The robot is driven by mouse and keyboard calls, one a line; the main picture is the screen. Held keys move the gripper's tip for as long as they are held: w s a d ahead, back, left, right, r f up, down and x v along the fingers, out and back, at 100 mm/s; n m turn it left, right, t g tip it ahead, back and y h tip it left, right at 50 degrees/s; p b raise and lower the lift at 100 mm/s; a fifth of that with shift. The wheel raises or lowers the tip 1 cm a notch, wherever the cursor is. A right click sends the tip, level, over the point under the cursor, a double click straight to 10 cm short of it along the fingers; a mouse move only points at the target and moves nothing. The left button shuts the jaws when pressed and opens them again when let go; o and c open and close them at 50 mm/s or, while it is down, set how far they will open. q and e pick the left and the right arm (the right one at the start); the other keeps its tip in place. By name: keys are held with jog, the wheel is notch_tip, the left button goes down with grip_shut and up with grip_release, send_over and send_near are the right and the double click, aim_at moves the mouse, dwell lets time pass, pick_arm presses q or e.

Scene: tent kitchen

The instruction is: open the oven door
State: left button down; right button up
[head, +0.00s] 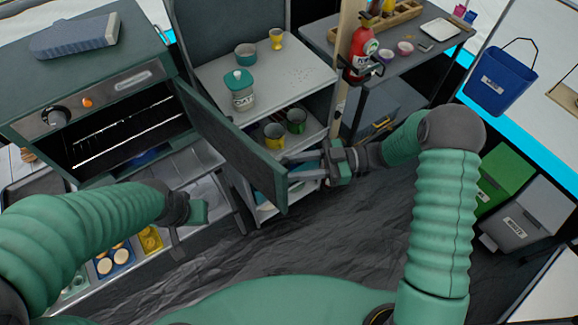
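The green oven (75,122) stands at the upper left, with a knob and an orange button on its front panel. Its dark cavity with wire racks shows. The oven door (235,135) stands swung wide open, hinged at the oven's right side and jutting toward me. My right gripper (293,168) is at the outer face of the door near its free edge, with its fingers spread apart. The door hides any handle and whether the fingertips touch it. My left gripper (207,232) is low in front of the oven, left of the door, its fingers apart and empty.
A shelf unit (285,75) with a teal-lidded jar (242,92), pots and mugs stands right of the oven. A fire extinguisher (361,52) hangs on a post beside it. Bins (525,220) stand at the right. Dark floor lies open between my arms.

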jog(key=w+d+b, duration=0.1)
jog(key=d+b, duration=0.1)
jog(key=d, duration=1.3)
